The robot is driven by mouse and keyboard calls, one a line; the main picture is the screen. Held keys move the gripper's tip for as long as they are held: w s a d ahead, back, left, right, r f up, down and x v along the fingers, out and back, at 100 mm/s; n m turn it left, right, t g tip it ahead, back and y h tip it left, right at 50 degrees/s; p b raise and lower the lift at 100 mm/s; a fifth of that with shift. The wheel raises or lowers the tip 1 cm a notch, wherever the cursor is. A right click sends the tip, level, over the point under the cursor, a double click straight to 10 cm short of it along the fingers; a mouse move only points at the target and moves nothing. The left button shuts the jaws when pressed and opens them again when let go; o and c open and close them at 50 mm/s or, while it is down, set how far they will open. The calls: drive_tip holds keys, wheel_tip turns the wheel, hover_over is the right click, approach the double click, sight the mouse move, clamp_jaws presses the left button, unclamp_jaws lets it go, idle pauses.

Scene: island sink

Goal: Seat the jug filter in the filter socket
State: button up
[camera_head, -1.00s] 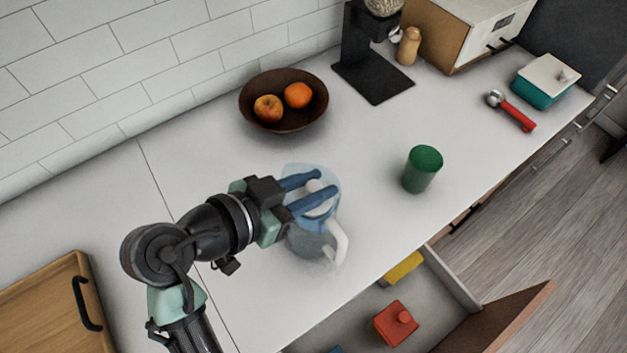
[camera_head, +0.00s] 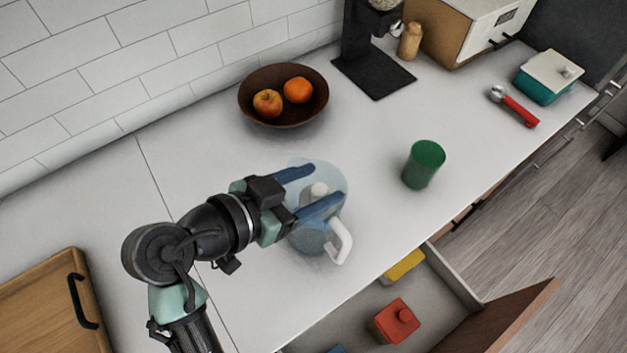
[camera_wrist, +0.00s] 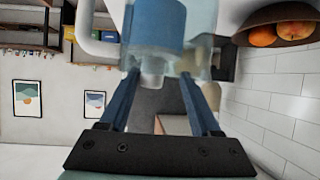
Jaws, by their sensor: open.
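The clear bluish jug (camera_head: 338,180) with a white handle (camera_head: 341,243) stands upright on the counter. The jug filter shows as a pale knob (camera_head: 319,189) at the jug's mouth; in the wrist view its blue body (camera_wrist: 155,25) shows inside the clear wall. My gripper (camera_head: 327,184) is open, its two blue fingers on either side of the knob with gaps between. The wrist view is upside down and also shows the spread fingers (camera_wrist: 158,85) astride the pale knob. The socket is hidden, so I cannot tell whether the filter is fully seated.
A green cup (camera_head: 423,165) stands to the right of the jug. A brown fruit bowl (camera_head: 284,112) stands behind it. An open drawer (camera_head: 350,318) holding a red box (camera_head: 393,322) juts out in front. Counter between jug and cup is clear.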

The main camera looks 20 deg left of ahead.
idle(0.3)
drive_tip(key=v, duration=1.3)
